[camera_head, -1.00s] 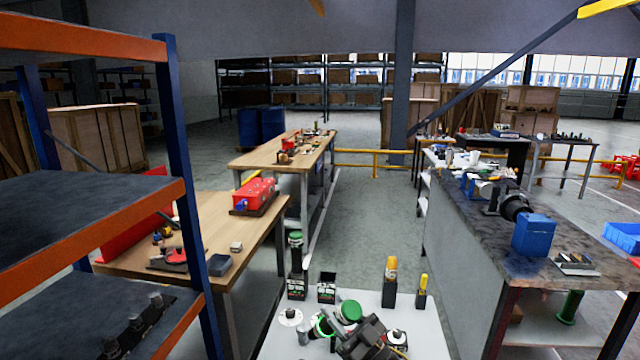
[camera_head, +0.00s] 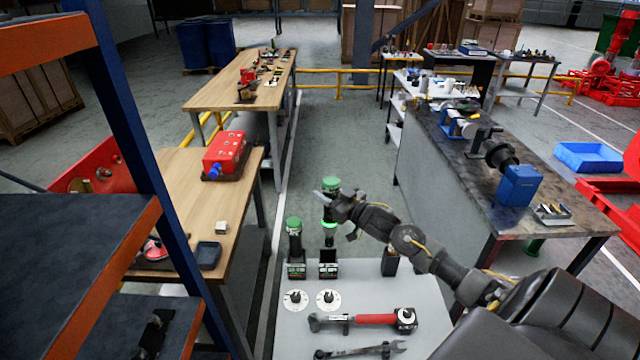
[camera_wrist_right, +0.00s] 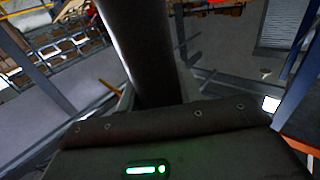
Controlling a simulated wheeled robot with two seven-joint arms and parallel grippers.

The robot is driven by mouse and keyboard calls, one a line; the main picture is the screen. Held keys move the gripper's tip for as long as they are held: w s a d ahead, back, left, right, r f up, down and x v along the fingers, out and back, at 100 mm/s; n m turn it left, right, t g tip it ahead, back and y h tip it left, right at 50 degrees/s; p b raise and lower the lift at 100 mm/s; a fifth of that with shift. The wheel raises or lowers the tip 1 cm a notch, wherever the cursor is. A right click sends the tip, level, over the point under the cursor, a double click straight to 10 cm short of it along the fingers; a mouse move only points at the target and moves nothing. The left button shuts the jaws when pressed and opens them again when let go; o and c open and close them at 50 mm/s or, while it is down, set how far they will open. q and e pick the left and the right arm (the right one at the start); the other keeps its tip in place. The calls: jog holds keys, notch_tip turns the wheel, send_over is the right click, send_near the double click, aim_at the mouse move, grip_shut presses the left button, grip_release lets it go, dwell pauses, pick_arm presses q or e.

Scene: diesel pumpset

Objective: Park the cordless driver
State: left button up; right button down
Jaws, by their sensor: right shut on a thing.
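A cordless driver with a green top (camera_head: 331,184) is held roughly upright in my right gripper (camera_head: 330,204), whose jaws are shut on it and hide its middle. A lit green part (camera_head: 330,230) shows below the jaws. The driver is over the right dock (camera_head: 328,268), a black block on the white bench; I cannot tell whether its lower end touches the dock. A similar green-topped driver (camera_head: 294,238) stands in the left dock (camera_head: 297,271). In the right wrist view a dark, blurred column (camera_wrist_right: 145,50) rises beyond my gripper's housing. My left gripper is not in view.
The white bench (camera_head: 290,335) bears two round white discs (camera_head: 327,299), a red-handled tool (camera_head: 375,319) and a wrench (camera_head: 360,350) in front. A black holder (camera_head: 390,264) stands right of the docks. The blue-orange rack (camera_head: 125,120) is at left.

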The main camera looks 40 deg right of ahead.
aim_at(325, 225)
jog(key=shift+a+r, duration=0.1)
jog(key=shift+r, duration=0.05)
jog(key=shift+p, duration=0.3)
notch_tip(325, 225, down, 12)
jog(key=b, duration=0.8)
jog(key=shift+f, duration=0.45)
dwell(0.9)
